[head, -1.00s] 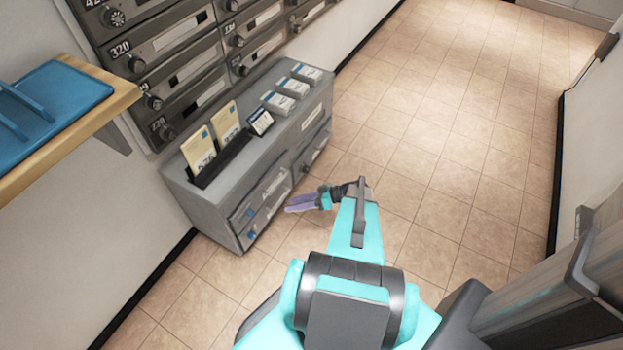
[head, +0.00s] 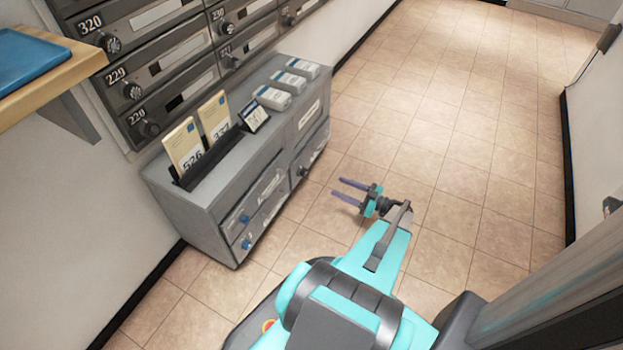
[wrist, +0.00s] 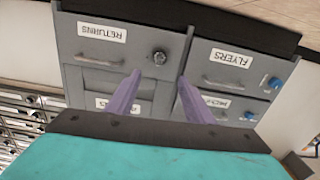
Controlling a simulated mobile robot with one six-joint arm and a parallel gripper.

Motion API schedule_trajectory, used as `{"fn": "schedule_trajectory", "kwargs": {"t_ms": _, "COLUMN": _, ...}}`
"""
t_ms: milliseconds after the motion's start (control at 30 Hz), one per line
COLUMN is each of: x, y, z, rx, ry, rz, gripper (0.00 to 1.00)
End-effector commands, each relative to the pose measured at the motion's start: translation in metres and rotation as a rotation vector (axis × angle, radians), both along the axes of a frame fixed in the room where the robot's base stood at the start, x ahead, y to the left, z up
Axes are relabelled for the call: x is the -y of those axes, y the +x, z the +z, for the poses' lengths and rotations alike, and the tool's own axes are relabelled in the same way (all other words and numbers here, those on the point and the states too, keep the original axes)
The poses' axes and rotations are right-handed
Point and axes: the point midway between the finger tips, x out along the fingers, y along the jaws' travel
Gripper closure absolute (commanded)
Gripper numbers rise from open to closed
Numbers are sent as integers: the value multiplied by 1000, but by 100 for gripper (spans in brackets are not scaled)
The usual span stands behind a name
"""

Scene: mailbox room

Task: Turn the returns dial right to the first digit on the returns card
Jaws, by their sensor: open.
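The returns drawer (wrist: 84,50) shows in the upside-down wrist view, with a RETURNS label, a handle and a dark round dial (wrist: 159,57). The dial also shows on the cabinet's lower right front in the head view (head: 304,172); its setting is too small to read. My gripper (head: 337,187) is open and empty, its purple fingers pointing toward the cabinet, apart from it. In the wrist view the fingertips (wrist: 160,77) flank the dial in the picture. Two cream cards, reading about 526 (head: 184,146) and 337 (head: 214,115), stand on the cabinet; which is the returns card I cannot tell.
The grey cabinet (head: 205,225) has blue knobs (head: 243,218) on its left drawers, one labelled FLYERS (wrist: 232,60). A small dark-framed card (head: 254,117) and white boxes (head: 290,83) stand on top. Mailboxes (head: 160,75) and a wooden shelf (head: 70,75) are above. Tiled floor (head: 440,140) is clear.

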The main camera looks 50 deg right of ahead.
Motion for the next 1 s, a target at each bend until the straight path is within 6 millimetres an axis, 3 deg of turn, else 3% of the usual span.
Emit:
{"fn": "schedule_trajectory", "kwargs": {"t_ms": 467, "x": 1, "y": 4, "z": 0, "rx": -1, "ry": 2, "rz": -4, "gripper": 52}}
{"fn": "schedule_trajectory", "kwargs": {"t_ms": 1000, "x": -14, "y": 62, "z": -1, "rx": -3, "ry": 2, "rz": -4, "gripper": 52}}
